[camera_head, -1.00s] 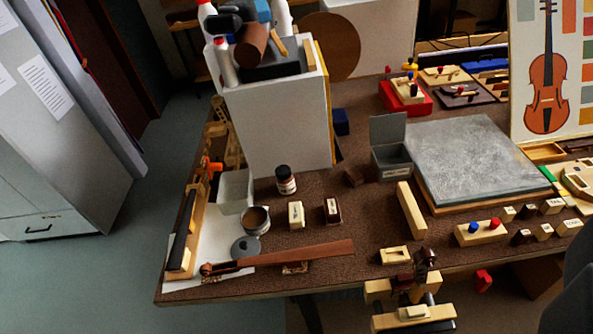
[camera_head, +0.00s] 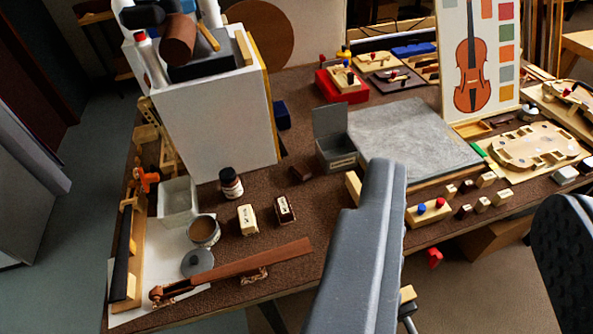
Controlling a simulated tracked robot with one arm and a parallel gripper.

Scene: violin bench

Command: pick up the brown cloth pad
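The brown bench (camera_head: 290,215) carries a grey slab (camera_head: 410,135), an open grey box (camera_head: 335,150), a white cabinet (camera_head: 205,125), jars, small blocks and a violin neck (camera_head: 235,268).

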